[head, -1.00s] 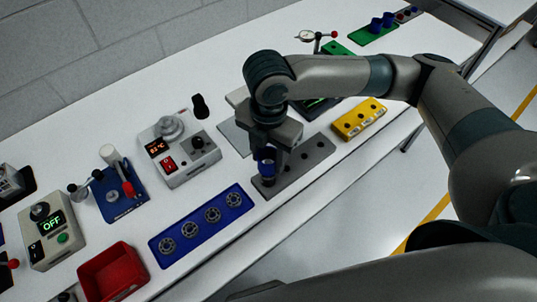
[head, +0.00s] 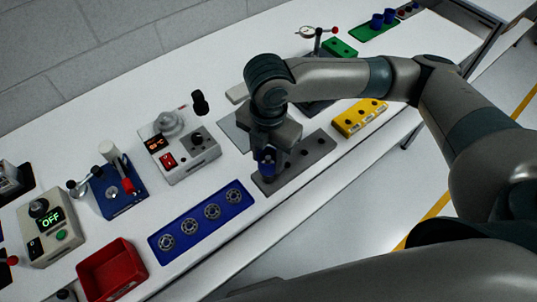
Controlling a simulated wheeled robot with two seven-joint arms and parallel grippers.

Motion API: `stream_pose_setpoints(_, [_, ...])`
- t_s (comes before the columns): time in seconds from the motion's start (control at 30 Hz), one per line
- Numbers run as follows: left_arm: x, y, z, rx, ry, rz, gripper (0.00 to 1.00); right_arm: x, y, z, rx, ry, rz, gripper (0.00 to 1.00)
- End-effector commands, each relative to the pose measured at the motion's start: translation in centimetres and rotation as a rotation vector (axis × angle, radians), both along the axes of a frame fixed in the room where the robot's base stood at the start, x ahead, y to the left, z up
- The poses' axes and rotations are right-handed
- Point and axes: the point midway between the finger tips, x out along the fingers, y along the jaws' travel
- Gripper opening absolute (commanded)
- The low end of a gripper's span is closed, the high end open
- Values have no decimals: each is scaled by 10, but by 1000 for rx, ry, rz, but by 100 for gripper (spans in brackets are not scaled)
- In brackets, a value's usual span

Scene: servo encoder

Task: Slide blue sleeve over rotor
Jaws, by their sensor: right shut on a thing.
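My right gripper (head: 266,157) points down over the left end of the dark grey block with holes (head: 314,155). It is shut on the blue sleeve (head: 267,169), which stands upright between the fingers. A dark cylindrical part shows just under the sleeve, at the block. I cannot tell whether this is the rotor or how far the sleeve sits over it. The gripper and wrist hide part of the block and what stands behind it. My left gripper is not in view.
A blue tray (head: 181,250) with several bearings lies to the left. A heater box reading 83°C (head: 187,165) stands behind it. A red bin (head: 113,292), a blue press fixture (head: 125,208) and a yellow block (head: 360,117) are also on the white table.

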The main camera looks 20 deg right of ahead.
Motion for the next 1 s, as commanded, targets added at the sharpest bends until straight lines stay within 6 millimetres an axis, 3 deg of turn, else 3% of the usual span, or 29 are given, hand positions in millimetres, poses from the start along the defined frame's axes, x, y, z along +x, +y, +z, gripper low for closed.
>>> stream_pose_setpoints(1.0, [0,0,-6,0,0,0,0,0,0,-19,-1,0,0,20])
